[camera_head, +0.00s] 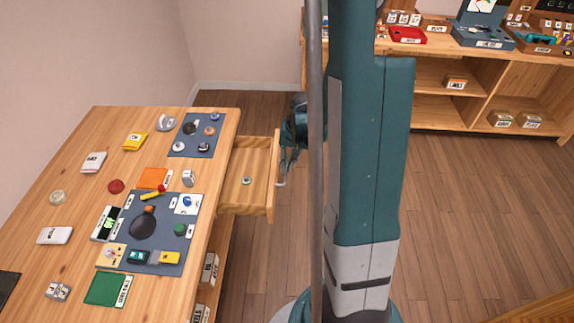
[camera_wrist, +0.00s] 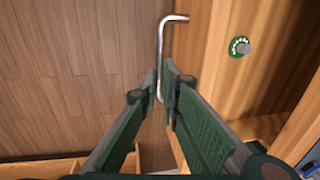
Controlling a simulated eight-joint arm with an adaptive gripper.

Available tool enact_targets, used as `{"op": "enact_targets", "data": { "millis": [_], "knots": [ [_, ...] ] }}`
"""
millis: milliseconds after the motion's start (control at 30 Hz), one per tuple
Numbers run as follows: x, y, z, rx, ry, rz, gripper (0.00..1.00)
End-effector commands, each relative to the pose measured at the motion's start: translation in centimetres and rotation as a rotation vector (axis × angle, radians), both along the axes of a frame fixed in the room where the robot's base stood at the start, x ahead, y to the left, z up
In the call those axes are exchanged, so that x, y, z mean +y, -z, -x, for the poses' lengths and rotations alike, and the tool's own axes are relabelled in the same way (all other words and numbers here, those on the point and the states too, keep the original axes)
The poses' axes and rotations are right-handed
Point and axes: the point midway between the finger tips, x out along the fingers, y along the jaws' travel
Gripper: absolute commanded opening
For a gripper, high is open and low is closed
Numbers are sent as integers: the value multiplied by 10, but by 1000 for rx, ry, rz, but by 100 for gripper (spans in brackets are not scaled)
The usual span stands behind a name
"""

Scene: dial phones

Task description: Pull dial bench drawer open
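The dial bench (camera_head: 150,200) stands at the left in the head view. Its drawer (camera_head: 262,200) is pulled out from the bench's right side, with its inside showing. A small green-and-white round part with a grey knob (camera_head: 246,180) lies in it, also seen in the wrist view (camera_wrist: 240,47). The silver bar handle (camera_wrist: 160,50) is on the drawer's outer front. My gripper (camera_wrist: 161,82) has its two green fingers closed in on either side of the handle's lower part. In the head view my column hides most of my arm.
The bench top holds a blue mat (camera_head: 185,215) with phone parts, a second mat (camera_head: 197,135) and several small boxes. Wooden shelves (camera_head: 440,85) stand at the back right. The floor (camera_head: 480,210) right of my column is clear.

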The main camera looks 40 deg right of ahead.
Motion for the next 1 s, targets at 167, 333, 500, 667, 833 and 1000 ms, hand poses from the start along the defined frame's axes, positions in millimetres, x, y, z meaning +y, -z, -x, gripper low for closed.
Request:
{"op": "enact_targets", "data": {
  "millis": [167, 333, 500, 667, 833, 1000],
  "knots": [
    [0, 0, 0, 0, 0, 0, 0],
    [-4, 0, 3, 0, 1, 0, 0],
    [-16, 0, 15, 0, 3, 0, 0],
    [-30, 1, 29, 0, 3, 0, 0],
    [-46, 1, 44, 0, 3, 1, 0],
    [-60, 1, 58, 0, 2, 2, 0]
  ]
}}
